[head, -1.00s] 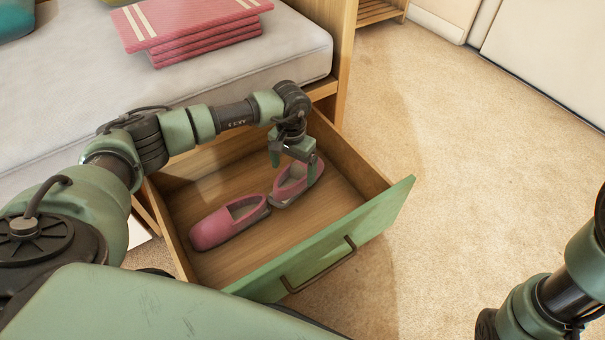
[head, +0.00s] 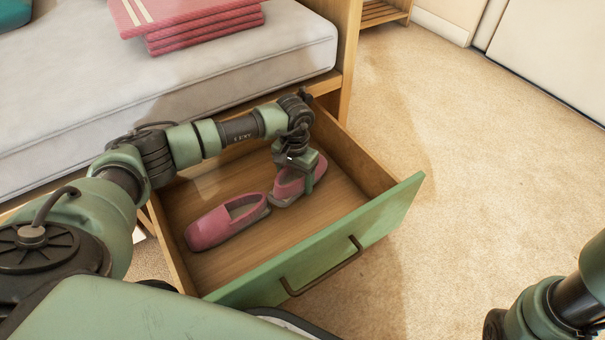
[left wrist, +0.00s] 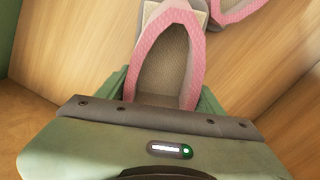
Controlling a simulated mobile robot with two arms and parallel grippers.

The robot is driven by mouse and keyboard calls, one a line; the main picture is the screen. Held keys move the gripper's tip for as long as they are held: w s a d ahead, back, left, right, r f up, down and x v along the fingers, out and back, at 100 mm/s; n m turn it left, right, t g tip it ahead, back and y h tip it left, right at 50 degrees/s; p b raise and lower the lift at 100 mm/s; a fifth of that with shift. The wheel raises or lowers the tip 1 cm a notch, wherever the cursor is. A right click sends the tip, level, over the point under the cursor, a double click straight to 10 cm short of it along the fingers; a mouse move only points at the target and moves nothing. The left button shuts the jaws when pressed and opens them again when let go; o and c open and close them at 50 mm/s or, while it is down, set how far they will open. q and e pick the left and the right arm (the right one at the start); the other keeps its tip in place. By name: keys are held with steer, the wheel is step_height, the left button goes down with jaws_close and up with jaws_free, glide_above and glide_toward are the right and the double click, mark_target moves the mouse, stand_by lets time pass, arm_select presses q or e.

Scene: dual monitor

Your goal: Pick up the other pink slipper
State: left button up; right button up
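Two pink slippers lie in the open wooden drawer. The nearer pink slipper (head: 212,228) lies to the left, toe toward the lower left. The other pink slipper (head: 286,187) lies deeper and to the right, under my left gripper (head: 297,180). In the left wrist view this slipper (left wrist: 147,45) sits between the two green fingers, one along each side. My left gripper is open around it; whether the fingers touch its sides is hard to see. Part of the nearer slipper (left wrist: 232,10) shows at the top of that view. My right gripper is out of view.
The drawer has a green front (head: 330,245) with a brown handle (head: 322,268); its walls stand close around the slippers. A grey cushioned seat (head: 200,75) with folded pink cloths (head: 205,25) is behind. Carpet (head: 470,150) on the right is clear.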

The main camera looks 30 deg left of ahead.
arm_select(q)
steer(key=c, duration=0.6)
steer(key=shift+r, duration=0.15)
